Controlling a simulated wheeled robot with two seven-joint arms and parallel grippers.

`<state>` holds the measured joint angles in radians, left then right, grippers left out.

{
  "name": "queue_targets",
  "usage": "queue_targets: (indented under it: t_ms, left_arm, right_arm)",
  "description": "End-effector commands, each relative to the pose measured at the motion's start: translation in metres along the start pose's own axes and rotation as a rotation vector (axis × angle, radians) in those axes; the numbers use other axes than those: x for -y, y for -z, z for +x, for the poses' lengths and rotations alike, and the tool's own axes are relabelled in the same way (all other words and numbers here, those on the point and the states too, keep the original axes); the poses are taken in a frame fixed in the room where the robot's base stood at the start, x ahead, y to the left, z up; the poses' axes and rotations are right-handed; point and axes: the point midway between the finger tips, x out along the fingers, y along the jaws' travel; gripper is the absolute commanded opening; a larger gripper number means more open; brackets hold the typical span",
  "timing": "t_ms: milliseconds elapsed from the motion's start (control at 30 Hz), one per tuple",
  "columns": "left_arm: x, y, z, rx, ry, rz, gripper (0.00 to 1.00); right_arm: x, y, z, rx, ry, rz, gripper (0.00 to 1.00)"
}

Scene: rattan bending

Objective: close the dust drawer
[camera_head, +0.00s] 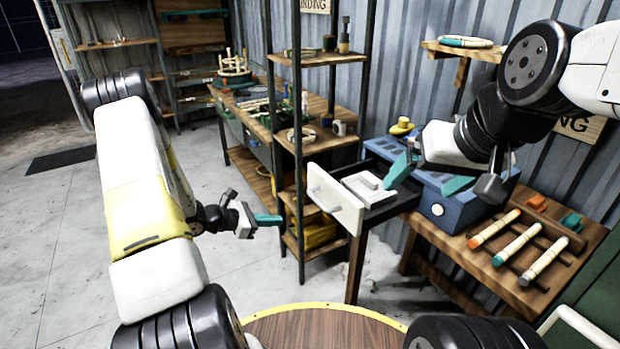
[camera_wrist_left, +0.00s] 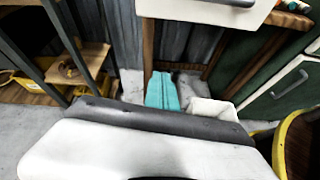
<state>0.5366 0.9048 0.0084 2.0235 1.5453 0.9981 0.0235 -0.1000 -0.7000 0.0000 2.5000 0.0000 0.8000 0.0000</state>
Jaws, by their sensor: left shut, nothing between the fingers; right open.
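The dust drawer (camera_head: 335,205) stands pulled out from the blue machine (camera_head: 440,205), its white front with a grey handle facing left. A pale block-like thing (camera_head: 368,187) lies inside it. In the left wrist view the white front (camera_wrist_left: 205,12) crosses the top edge with its handle. My left gripper (camera_head: 268,220) is shut and empty, to the left of and lower than the drawer front, apart from it; its teal fingers also show in the left wrist view (camera_wrist_left: 162,92). My right gripper (camera_head: 428,177) is open, its teal fingers over the drawer's inner end and the machine; contact cannot be told.
A metal shelf rack (camera_head: 300,130) stands just behind and left of the drawer. A round wooden top (camera_head: 325,325) is at the bottom.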

Motion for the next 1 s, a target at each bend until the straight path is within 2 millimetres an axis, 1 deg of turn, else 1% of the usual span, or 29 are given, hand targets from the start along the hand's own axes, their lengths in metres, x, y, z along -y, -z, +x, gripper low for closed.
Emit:
queue_targets:
  t_ms: [33,100,200,300,367,467,567,800,1000]
  left_arm:
    - [-0.004,-0.012,-0.011,0.098,-0.019,-0.039,0.0]
    - [-0.008,-0.03,-0.025,0.221,-0.035,-0.076,0.0]
    - [-0.012,-0.049,-0.042,0.344,-0.048,-0.11,0.0]
    - [-0.014,-0.058,-0.051,0.409,-0.053,-0.126,0.0]
    - [-0.014,-0.061,-0.051,0.425,-0.054,-0.13,0.0]
    - [-0.015,-0.066,-0.043,0.429,-0.053,-0.13,0.0]
    - [-0.016,-0.073,-0.028,0.428,-0.052,-0.128,0.0]
    - [-0.019,-0.094,0.02,0.427,-0.051,-0.128,0.0]
    - [-0.023,-0.109,0.053,0.426,-0.052,-0.126,0.0]
  right_arm:
    - [0.0,0.0,0.0,0.0,0.0,0.0,0.85]
    - [0.0,0.0,0.0,0.0,0.0,0.0,0.85]
    - [0.0,0.0,0.0,0.0,0.0,0.0,0.85]
    - [0.0,0.0,0.0,0.0,0.0,0.0,0.85]
    - [0.0,0.0,0.0,0.0,0.0,0.0,0.85]
    - [0.0,0.0,0.0,0.0,0.0,0.0,0.85]
    - [0.0,0.0,0.0,0.0,0.0,0.0,0.85]
    - [0.0,0.0,0.0,0.0,0.0,0.0,0.85]
    - [0.0,0.0,0.0,0.0,0.0,0.0,0.85]
